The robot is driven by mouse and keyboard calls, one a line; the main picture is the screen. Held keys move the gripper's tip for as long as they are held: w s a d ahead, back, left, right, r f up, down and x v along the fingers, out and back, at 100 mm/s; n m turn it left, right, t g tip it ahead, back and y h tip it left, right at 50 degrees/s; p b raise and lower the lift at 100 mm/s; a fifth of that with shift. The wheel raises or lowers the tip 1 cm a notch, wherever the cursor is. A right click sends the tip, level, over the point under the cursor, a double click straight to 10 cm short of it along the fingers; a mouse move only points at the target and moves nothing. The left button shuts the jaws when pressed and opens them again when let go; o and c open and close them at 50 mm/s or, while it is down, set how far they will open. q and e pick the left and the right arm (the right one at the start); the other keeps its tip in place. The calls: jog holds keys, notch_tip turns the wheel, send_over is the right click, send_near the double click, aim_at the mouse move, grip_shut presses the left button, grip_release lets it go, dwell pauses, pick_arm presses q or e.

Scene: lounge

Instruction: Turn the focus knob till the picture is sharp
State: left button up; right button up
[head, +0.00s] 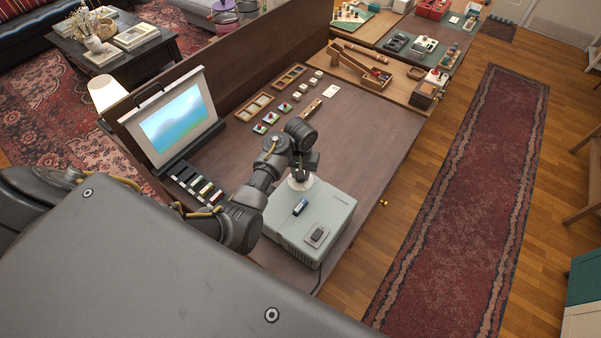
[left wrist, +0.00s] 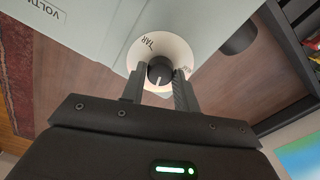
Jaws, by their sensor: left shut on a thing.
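The focus knob (left wrist: 160,71) is dark with a white pointer line, on a pale round dial (left wrist: 150,48) with lettering partly readable. My left gripper (left wrist: 160,82) is shut on the knob, one finger on each side. In the head view my left gripper (head: 301,176) is at the far end of the grey-green projector (head: 318,218), and the knob is hidden there. The projector stands on the wooden table. The white screen (head: 178,118) stands at the left and shows a soft blue and green picture (head: 172,120) without crisp detail. My right gripper is not in view.
Dark slides in a holder (head: 197,186) lie between screen and projector. Wooden trays (head: 254,106) and several small coloured pieces lie behind my left arm. The dark tabletop (head: 372,133) is clear to the right of the gripper. A low partition (head: 225,65) runs along the table's back.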

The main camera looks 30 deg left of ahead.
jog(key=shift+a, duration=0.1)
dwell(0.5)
pick_arm(q)
jog(key=o, duration=1)
jog(key=shift+c, duration=0.2)
jog(key=shift+r, duration=0.15)
